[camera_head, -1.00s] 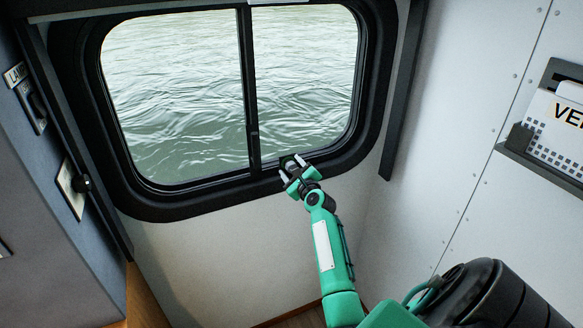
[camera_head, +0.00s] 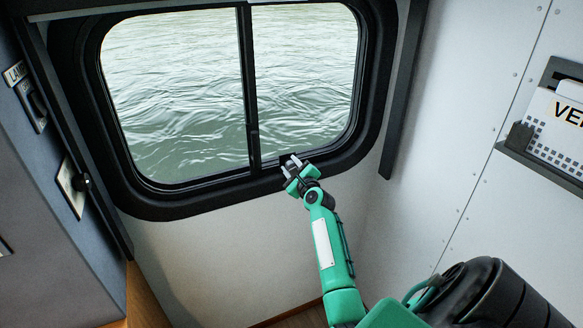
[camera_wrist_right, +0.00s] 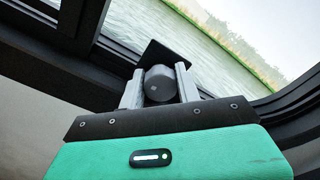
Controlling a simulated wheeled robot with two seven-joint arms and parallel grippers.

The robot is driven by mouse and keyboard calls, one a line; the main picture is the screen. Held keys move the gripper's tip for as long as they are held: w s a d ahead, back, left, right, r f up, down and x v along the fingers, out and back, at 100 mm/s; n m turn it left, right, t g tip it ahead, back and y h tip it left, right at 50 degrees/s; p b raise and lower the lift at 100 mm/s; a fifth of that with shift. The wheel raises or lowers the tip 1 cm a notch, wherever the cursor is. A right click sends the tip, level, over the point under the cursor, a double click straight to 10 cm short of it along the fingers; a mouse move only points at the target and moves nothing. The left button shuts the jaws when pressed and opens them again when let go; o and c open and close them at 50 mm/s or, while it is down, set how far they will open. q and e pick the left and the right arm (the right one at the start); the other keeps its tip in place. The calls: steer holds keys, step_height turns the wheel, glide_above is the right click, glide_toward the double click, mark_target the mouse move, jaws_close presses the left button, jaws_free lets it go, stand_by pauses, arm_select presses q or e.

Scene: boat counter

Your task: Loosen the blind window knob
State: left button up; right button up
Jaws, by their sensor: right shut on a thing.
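The blind window knob (camera_wrist_right: 160,84) is a dark grey round cylinder with a flat black plate behind it, at the window's lower frame. In the right wrist view it sits between the two grey fingers of my right gripper (camera_wrist_right: 160,87), which is shut on it. In the head view my right gripper (camera_head: 292,167) is at the bottom rail of the window, right of the centre bar, and hides most of the knob. My left gripper is in neither view.
The black-framed window (camera_head: 160,207) has a vertical centre bar (camera_head: 247,90) and water outside. A holder with papers (camera_head: 550,125) is on the right wall. The wall below the window is bare.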

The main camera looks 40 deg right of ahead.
steer(key=n, duration=0.5)
steer(key=shift+f, duration=0.1)
steer(key=n, duration=0.4)
steer(key=shift+b, duration=0.3)
steer(key=n, duration=0.5)
steer(key=shift+f+n, duration=0.1)
steer(key=shift+n, duration=1.7)
steer(key=o, duration=1)
steer(key=shift+c, duration=0.2)
